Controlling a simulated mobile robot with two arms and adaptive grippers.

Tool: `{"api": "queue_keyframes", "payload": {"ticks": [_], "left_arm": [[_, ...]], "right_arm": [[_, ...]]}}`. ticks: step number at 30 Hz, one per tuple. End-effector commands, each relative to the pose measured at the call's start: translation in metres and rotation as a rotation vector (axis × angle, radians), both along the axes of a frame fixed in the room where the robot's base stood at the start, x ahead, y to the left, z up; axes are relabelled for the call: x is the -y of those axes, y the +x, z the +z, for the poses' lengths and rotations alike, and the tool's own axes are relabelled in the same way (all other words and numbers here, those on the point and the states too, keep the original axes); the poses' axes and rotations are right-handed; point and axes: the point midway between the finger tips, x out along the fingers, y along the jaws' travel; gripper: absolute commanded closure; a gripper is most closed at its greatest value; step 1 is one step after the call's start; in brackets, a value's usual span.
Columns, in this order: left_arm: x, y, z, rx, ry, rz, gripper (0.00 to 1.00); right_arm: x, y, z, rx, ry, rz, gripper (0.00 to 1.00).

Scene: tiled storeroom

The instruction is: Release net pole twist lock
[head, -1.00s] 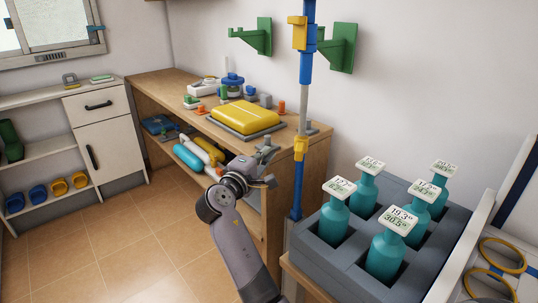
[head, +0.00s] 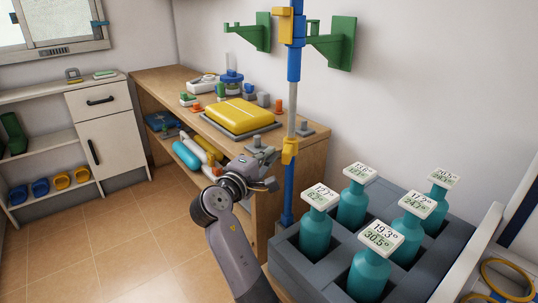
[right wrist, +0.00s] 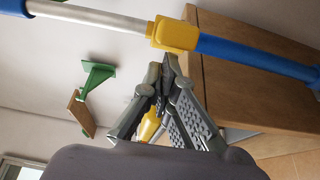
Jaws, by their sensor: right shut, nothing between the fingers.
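The net pole stands upright in the middle of the head view, with a blue lower tube (head: 288,195), a grey middle section (head: 291,112) and a blue upper tube (head: 294,62). A yellow twist lock collar (head: 290,150) sits where grey meets the lower blue. A yellow clamp (head: 283,26) is higher up. My right gripper (head: 270,168) is just left of the collar, shut and empty. In the right wrist view, the closed fingertips (right wrist: 164,72) point at the yellow collar (right wrist: 177,35), very near it; I cannot tell whether they touch. My left gripper is out of view.
A wooden bench (head: 160,85) with a yellow case (head: 240,115) stands behind the pole. A grey crate (head: 290,265) of teal bottles with white labelled tops is close on the right. Green brackets (head: 333,45) are on the wall. Tiled floor (head: 120,250) is free at left.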

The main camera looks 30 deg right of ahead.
Motion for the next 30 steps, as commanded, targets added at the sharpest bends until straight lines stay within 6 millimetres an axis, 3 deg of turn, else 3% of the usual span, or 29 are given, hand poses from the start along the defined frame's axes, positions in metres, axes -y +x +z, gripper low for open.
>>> {"api": "queue_keyframes", "payload": {"ticks": [24, 30], "left_arm": [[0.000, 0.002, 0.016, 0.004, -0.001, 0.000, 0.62], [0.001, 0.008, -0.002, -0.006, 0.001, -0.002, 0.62]], "right_arm": [[0.002, -0.007, 0.001, 0.000, 0.000, 0.080, 1.00], [0.003, -0.009, 0.001, -0.001, 0.001, 0.102, 1.00]]}}
